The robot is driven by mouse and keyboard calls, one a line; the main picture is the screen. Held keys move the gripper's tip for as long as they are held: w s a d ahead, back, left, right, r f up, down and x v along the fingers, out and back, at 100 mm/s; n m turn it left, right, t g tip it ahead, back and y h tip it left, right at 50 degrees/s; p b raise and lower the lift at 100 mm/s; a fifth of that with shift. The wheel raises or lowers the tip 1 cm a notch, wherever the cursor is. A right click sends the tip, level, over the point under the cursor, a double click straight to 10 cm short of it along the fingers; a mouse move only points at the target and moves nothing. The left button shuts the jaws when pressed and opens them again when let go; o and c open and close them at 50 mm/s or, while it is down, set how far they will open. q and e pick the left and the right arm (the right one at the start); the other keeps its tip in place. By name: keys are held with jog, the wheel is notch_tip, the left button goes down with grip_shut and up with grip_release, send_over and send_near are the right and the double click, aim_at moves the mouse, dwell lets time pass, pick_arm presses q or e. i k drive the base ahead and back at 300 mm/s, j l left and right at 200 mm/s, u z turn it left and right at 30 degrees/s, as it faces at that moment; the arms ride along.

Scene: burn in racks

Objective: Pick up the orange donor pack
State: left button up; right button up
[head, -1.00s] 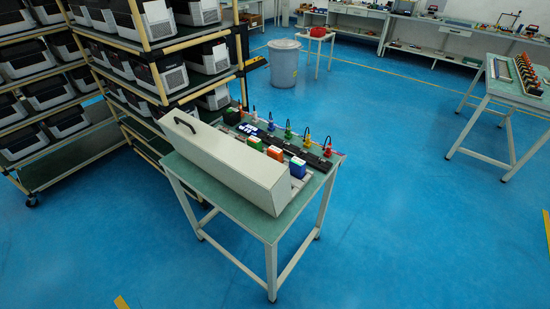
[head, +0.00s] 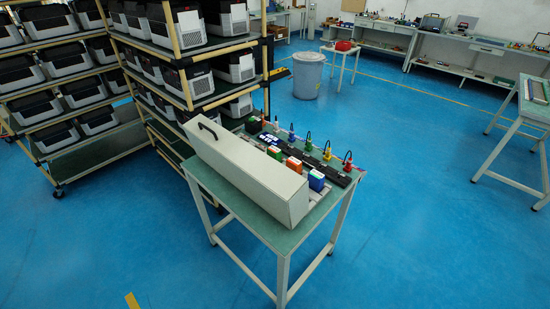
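An orange pack (head: 294,164) stands on the green-topped table (head: 278,237), behind the long light-grey box (head: 245,175) with a black handle. The box hides its lower part. A blue pack (head: 317,179) stands to its right, and a green pack (head: 279,154) to its left. Several coloured connectors with black leads, including a red one (head: 347,162), stand in a row along the table's back edge. Neither of my grippers is in view.
Racks with several grey-and-black units (head: 225,65) stand at the left, close to the table. A grey bin (head: 308,76) and a small stand with a red item (head: 344,46) are behind. Another table (head: 528,115) is at the right edge. Blue floor is open in front and right.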

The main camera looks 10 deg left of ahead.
aim_at(293, 164)
jog(key=z, duration=0.45)
jog(key=i+j+z, duration=0.1)
jog(key=j+z, duration=0.7)
jog(key=z, duration=0.2)
jog(key=j+z, duration=0.45)
